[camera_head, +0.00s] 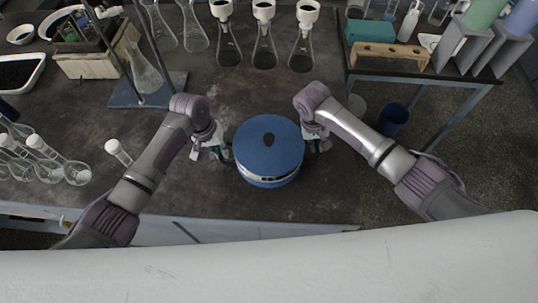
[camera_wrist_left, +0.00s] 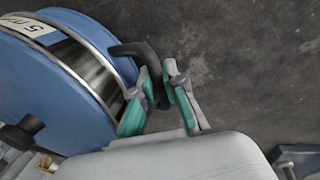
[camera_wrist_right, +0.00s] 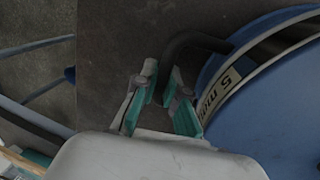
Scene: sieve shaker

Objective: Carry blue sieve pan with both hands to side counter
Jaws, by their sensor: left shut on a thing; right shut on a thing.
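The blue sieve pan (camera_head: 268,150) is round, with a blue lid, a dark knob on top and a metal band with a label. It is between my two grippers over the dark counter; I cannot tell whether it touches the counter. My left gripper (camera_head: 217,149) is shut on the pan's dark side handle, which shows in the left wrist view (camera_wrist_left: 143,55). My right gripper (camera_head: 318,140) is shut on the opposite dark handle, seen in the right wrist view (camera_wrist_right: 190,43). The fingers have green pads. The side counter (camera_head: 465,77) stands at the right.
Several flasks with white funnels (camera_head: 264,48) stand behind the pan. A stand with a flask (camera_head: 146,88) and glassware (camera_head: 45,165) are on the left. The side counter holds a wooden rack (camera_head: 388,54), a teal box (camera_head: 370,30) and grey holders (camera_head: 480,48). A blue bin (camera_head: 394,117) is below it.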

